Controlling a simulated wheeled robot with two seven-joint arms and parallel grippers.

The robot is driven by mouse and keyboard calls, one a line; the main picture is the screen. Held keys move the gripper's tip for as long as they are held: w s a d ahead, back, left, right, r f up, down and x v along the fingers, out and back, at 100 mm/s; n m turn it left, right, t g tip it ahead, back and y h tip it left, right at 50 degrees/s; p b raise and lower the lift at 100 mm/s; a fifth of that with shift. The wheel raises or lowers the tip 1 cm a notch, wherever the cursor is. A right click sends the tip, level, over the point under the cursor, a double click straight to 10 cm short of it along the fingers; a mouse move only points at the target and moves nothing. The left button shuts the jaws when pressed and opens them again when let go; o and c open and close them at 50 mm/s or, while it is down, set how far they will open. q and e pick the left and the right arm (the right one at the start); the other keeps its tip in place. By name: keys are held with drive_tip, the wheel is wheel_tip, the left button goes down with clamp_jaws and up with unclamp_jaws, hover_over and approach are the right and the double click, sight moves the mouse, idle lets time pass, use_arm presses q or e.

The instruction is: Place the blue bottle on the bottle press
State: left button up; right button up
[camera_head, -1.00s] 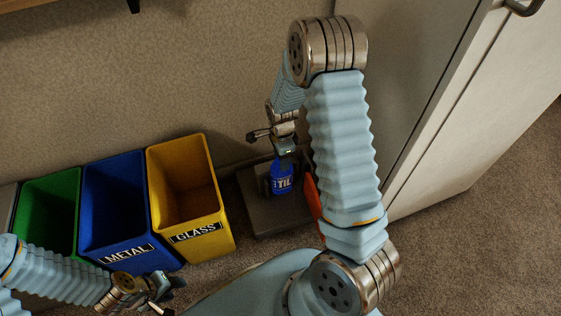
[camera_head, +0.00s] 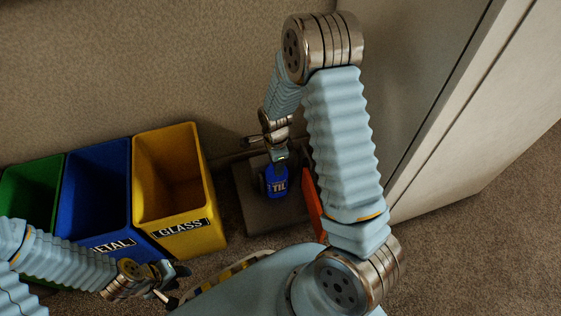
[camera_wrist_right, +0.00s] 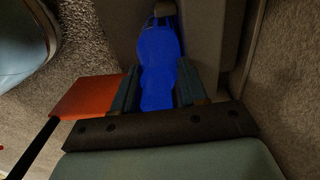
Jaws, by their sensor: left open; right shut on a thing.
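The blue bottle (camera_head: 277,184), with white lettering, is upright in the head view. My right gripper (camera_head: 277,164) is shut on its upper part from above. In the right wrist view the bottle (camera_wrist_right: 157,55) sits between the two fingers. The bottle press has a dark grey base (camera_head: 262,214) on the floor and an orange part (camera_head: 311,190) at its right. The bottle is over the base; whether it touches the base I cannot tell. The orange part (camera_wrist_right: 90,97) also shows in the wrist view. My left gripper (camera_head: 174,280) is open, low at the left, away from the bottle.
A yellow GLASS bin (camera_head: 180,240), a blue METAL bin (camera_head: 97,160) and a green bin (camera_head: 30,185) stand left of the press along the wall. A pale cabinet (camera_head: 460,130) stands at the right. Carpet (camera_head: 450,260) is clear at the lower right.

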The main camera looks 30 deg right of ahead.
drive_tip(key=shift+r, duration=0.1)
drive_tip(key=o, duration=0.8)
drive_tip(key=shift+o, duration=0.2)
